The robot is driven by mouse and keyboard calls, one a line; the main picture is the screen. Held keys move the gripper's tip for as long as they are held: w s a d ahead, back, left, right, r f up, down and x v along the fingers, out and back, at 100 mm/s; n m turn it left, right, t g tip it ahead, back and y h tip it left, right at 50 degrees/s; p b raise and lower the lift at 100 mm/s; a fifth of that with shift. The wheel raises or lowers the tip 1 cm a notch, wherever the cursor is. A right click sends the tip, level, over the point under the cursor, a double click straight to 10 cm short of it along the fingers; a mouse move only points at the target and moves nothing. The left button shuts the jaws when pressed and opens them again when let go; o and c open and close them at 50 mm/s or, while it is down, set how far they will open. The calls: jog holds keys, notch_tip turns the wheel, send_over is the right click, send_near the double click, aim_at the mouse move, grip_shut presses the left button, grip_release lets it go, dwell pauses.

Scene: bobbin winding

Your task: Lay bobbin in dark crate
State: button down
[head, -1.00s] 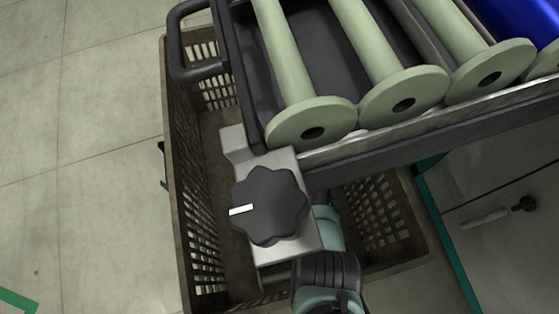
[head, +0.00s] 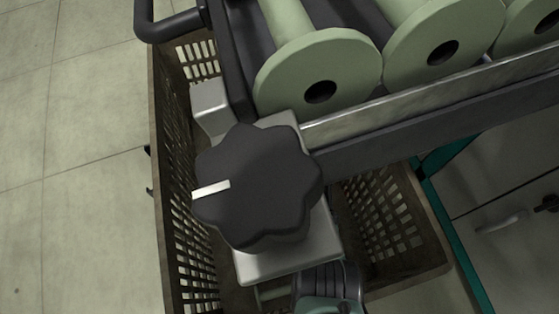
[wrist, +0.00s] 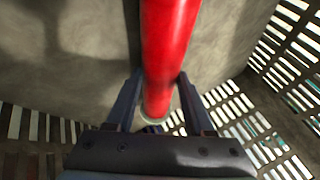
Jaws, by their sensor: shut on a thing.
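In the wrist view my gripper (wrist: 160,78) is shut on a red bobbin (wrist: 170,38), with one finger on each side of it. The bobbin runs away toward the top edge, and a pale rim shows at its near end. The fingers and bobbin are inside the dark crate, whose slotted walls (wrist: 285,72) show around them above a grey-brown floor. Whether the bobbin touches the floor I cannot tell. In the head view the dark crate (head: 172,170) stands on the floor. There the gripper and bobbin are hidden behind a knob and rack; only part of my arm shows.
A rack with a metal front rail (head: 440,98) and pale green bobbins (head: 318,72) overhangs the crate. A large black knob (head: 258,185) on a light bracket blocks the head view. A teal-edged cabinet (head: 500,190) stands at right. Open tiled floor (head: 75,190) lies at left.

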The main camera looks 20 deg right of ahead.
jog(key=shift+c, duration=1.4)
grip_release()
jog(key=shift+r+p, duration=0.3)
jog(key=shift+p, duration=0.15)
jog(key=p+v, duration=1)
jog(key=v, duration=0.1)
jog(key=shift+s+r, duration=0.3)
